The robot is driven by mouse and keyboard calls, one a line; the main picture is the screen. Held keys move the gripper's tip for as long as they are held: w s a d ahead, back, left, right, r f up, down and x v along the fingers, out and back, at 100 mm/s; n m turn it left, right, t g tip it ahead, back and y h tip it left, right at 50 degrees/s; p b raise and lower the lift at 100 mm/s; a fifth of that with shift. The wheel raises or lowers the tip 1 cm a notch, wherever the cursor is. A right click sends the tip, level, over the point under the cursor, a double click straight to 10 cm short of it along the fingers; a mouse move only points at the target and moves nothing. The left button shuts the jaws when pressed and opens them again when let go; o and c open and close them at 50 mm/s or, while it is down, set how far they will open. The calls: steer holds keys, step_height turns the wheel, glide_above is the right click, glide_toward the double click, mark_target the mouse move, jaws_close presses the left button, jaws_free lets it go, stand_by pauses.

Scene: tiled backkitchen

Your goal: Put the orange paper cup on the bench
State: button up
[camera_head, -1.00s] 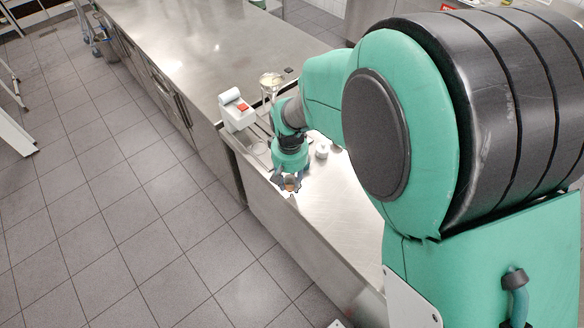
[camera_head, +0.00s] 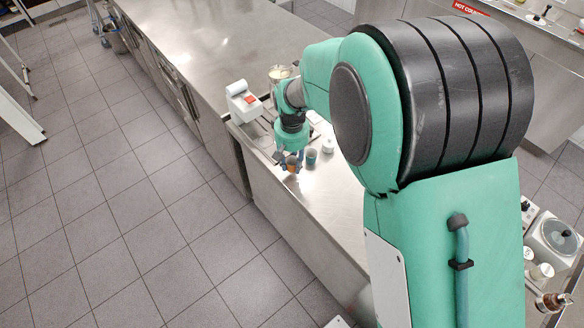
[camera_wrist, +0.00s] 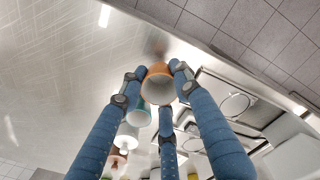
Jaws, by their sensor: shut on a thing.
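The small orange paper cup (camera_wrist: 157,75) is between the blue fingers of my gripper (camera_wrist: 160,88) in the wrist view, its open mouth toward the camera. My gripper is shut on it. In the head view the orange cup (camera_head: 291,168) shows small under my gripper (camera_head: 288,160), near the left edge of the steel bench (camera_head: 335,205). I cannot tell whether its base touches the bench top.
A teal cup (camera_head: 311,157) stands close right of the gripper, with a white container (camera_head: 328,145) beyond it. A white device with a red button (camera_head: 242,101) stands farther back. The bench toward the camera is clear; tiled floor (camera_head: 130,220) lies to its left.

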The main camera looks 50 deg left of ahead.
mark_target(292, 169)
steer(key=shift+f, duration=1.4)
steer(key=shift+f, duration=0.1)
steer(key=o, duration=1.2)
step_height(292, 169, up, 12)
steer(key=shift+r+p, duration=0.1)
steer(key=shift+p, duration=0.6)
steer(key=shift+d, duration=0.1)
